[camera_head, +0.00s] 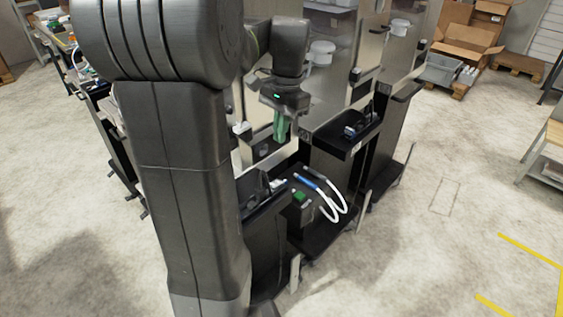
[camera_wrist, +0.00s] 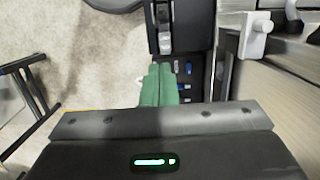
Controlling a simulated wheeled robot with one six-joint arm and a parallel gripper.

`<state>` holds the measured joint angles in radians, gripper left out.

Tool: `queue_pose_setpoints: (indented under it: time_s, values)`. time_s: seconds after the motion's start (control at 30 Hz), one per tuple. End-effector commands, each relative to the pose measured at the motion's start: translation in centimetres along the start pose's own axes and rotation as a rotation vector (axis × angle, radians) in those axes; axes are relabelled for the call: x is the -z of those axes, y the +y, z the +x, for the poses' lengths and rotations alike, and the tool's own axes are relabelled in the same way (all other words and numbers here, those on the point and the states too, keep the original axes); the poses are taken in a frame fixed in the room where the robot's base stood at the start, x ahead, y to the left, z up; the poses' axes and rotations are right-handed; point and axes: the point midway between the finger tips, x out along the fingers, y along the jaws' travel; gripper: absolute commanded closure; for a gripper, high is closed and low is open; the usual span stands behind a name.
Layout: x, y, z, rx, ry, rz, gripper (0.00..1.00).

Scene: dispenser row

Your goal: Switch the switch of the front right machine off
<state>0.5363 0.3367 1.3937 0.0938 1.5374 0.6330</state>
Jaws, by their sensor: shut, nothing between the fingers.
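A row of steel-fronted machines stands in the head view; the steel front of one machine (camera_head: 333,105) is right of my gripper (camera_head: 282,126). My gripper points down with its green fingers together and nothing between them. It hangs in front of a machine front, above a black tray. In the wrist view my gripper (camera_wrist: 158,84) shows the green fingers shut, beside black fittings. A white knob-like part (camera_wrist: 257,36) sticks out from the steel front at the right. A small white part (camera_head: 241,128) also shows left of the fingers in the head view. I cannot tell which part is the switch, or its position.
A black tray (camera_head: 345,146) with a blue-marked item juts out right of my gripper. White curved hoses (camera_head: 335,203) and a green-topped black box (camera_head: 300,197) sit low below my gripper. Cardboard boxes (camera_head: 468,45) stand at the back right.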

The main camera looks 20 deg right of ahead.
Motion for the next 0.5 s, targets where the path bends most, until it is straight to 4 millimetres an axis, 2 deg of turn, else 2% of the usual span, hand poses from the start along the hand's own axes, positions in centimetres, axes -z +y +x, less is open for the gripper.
queue_pose_setpoints:
  time_s: [0.5]
  values:
    - [-0.01, 0.0, 0.31, -0.001, -0.001, 0.0, 1.0]
